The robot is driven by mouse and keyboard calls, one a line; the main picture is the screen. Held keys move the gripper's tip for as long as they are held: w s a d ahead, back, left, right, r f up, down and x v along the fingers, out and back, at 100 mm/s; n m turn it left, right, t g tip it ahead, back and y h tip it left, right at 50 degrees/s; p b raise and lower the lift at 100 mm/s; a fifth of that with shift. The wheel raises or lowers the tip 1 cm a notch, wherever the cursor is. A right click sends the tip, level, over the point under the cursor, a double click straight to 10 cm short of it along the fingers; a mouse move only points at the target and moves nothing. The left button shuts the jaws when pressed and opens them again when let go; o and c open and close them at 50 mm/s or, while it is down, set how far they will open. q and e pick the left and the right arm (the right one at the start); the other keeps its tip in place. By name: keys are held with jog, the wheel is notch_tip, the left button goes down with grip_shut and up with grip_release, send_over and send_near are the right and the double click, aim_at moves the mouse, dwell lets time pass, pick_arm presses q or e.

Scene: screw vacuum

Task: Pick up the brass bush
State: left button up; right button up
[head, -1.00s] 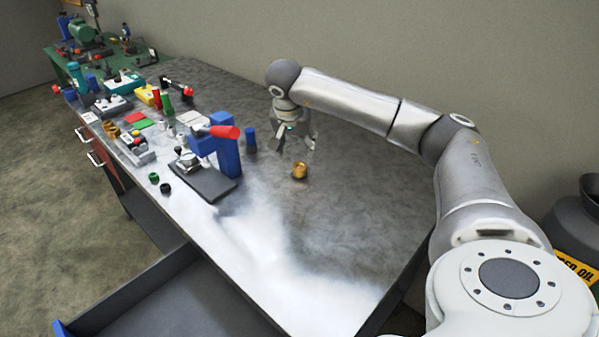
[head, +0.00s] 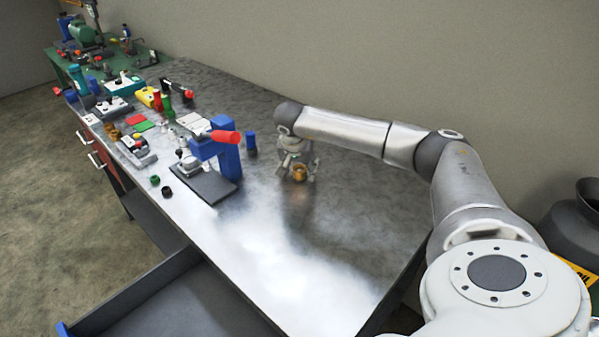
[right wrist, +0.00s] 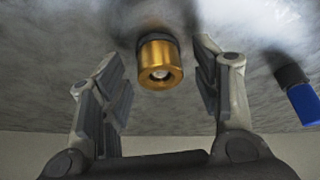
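The brass bush (head: 299,172) stands on the metal bench top, to the right of the blue press. In the right wrist view the bush (right wrist: 160,64) is a gold cylinder with a hole in its end, lying between and slightly beyond the two fingers. My right gripper (head: 297,174) is low at the bush, with its fingers spread to either side. In the right wrist view the gripper (right wrist: 160,85) is open, with a gap on both sides of the bush. My left gripper is not in view.
A blue press (head: 225,150) with a red handle stands left of the bush, and a small blue cylinder (head: 251,141) is nearer. Tools and parts crowd the bench's left end. The front of the bench top (head: 300,270) is clear. An open drawer (head: 170,295) sticks out below.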

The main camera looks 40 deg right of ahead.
jog(key=c, duration=1.2)
jog(key=shift+r, duration=0.15)
